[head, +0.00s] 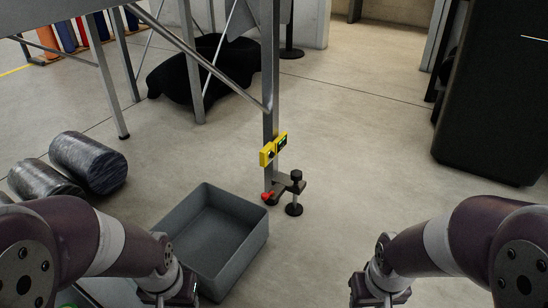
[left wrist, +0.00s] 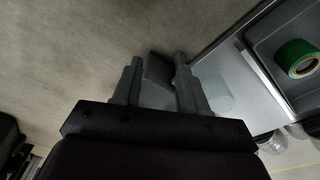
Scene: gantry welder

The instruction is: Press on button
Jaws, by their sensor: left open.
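A yellow button box (head: 267,154) is fixed on a grey metal post in the middle of the head view, with a dark round button on its face. Beside it is a second yellow-edged piece with a dark, green-marked face (head: 281,142). My left gripper (head: 168,298) is at the bottom left of the head view, well below and left of the box. In the left wrist view its two fingers (left wrist: 155,85) are apart with nothing held between them. My right gripper (head: 380,300) is at the bottom right, away from the post; its fingertips are too cut off to judge.
A grey open bin (head: 262,235) stands before the post. A black-knobbed clamp (head: 296,187) and a red part (head: 268,196) are at the post's foot. Dark cylinders (head: 88,160) lie at left. Green tape (left wrist: 297,58) lies in a tray at right in the left wrist view.

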